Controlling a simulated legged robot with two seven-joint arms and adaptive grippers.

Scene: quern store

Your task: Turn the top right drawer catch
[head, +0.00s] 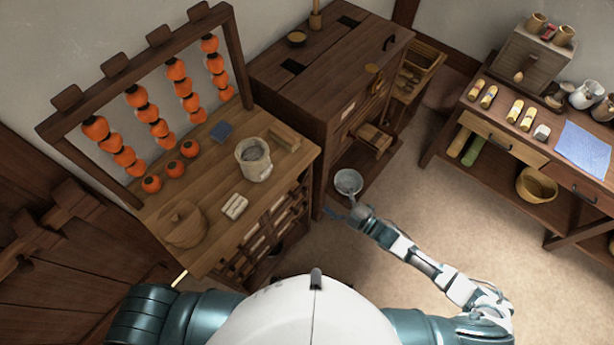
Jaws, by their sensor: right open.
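A dark wooden cabinet (290,85) stands at the back centre, its front facing right. A small brass-coloured fitting (374,78) sits high on that front, towards its right end; it may be the drawer catch, but its shape and turn are too small to tell. A pale label (348,110) is left of it. My right gripper (343,208) is open, low in front of the cabinet and well below the fitting. Its fingers are near a grey metal bowl (348,182); whether they touch is unclear. My left arm shows only at the lower left, its gripper out of view.
A wooden table (215,195) at left holds a persimmon rack, a pot (253,160) and a lidded basket (183,225). An open wooden box (375,138) juts from the cabinet front. A workbench (480,120) stands at right. The floor between is clear.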

